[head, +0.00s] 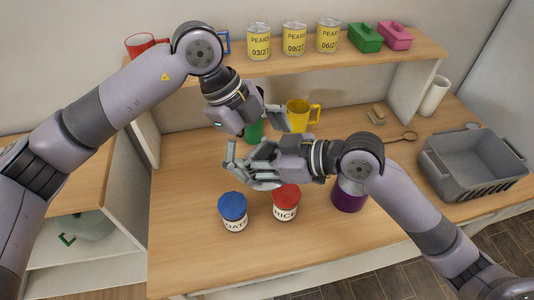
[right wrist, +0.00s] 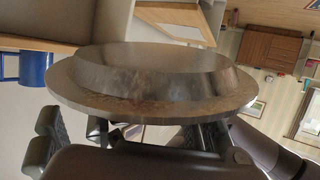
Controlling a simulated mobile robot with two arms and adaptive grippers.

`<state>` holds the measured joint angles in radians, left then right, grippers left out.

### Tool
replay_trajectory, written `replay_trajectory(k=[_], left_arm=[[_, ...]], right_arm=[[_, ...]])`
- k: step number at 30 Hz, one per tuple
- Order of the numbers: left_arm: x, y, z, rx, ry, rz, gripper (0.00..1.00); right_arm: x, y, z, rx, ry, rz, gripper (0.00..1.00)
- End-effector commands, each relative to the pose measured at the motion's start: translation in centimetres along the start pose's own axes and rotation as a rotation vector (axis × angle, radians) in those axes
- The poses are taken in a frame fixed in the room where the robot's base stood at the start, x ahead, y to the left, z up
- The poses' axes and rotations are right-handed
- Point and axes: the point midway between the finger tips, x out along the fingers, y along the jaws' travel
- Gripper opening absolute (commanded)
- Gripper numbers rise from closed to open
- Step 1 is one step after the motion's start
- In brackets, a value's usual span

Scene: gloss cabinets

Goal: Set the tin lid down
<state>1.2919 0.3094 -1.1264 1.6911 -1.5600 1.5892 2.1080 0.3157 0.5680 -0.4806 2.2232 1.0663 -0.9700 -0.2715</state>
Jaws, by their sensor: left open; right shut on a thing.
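The round grey metal tin lid (right wrist: 150,82) fills the middle of the right wrist view, with a raised centre and a wide flat rim. My right gripper (head: 240,162) is shut on it and holds it above the counter, behind the blue-lidded and red-lidded jars. In the head view the lid is mostly hidden by the fingers. My left gripper (head: 262,118) is open and empty, above and behind the right one, close to it. A purple tin (head: 348,198) stands on the counter, partly hidden by my right arm; its top cannot be made out fully.
An OATS jar (head: 233,212) and a RICE jar (head: 286,203) stand near the front. A yellow mug (head: 300,113) and a green cup (head: 254,132) stand behind. A grey crate (head: 430,170) is at right. Pear cans (head: 294,39) line the shelf. The counter's left is clear.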

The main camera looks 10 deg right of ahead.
Motion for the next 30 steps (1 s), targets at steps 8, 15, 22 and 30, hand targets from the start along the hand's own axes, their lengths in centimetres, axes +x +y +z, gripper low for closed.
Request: replay_trajectory(k=[8, 15, 22, 30], left_arm=[[-5.5, -0.1, 0.1, -0.001, -0.003, -0.003, 1.00], [-8.9, -0.1, 0.0, -0.001, -0.001, -0.002, 1.00], [-10.0, 0.0, 0.0, 0.000, 0.000, 0.000, 1.00], [-10.0, 0.0, 0.0, 0.000, 0.000, 0.000, 1.00]], right_arm=[[0.0, 0.0, 0.0, 0.000, 0.000, 0.001, 0.00], [0.0, 0.0, 0.0, -0.001, 0.000, 0.001, 0.00], [-0.1, 0.1, 0.0, -0.005, 0.000, -0.008, 0.00], [-1.0, 0.3, 0.5, -0.050, -0.005, -0.118, 0.00]])
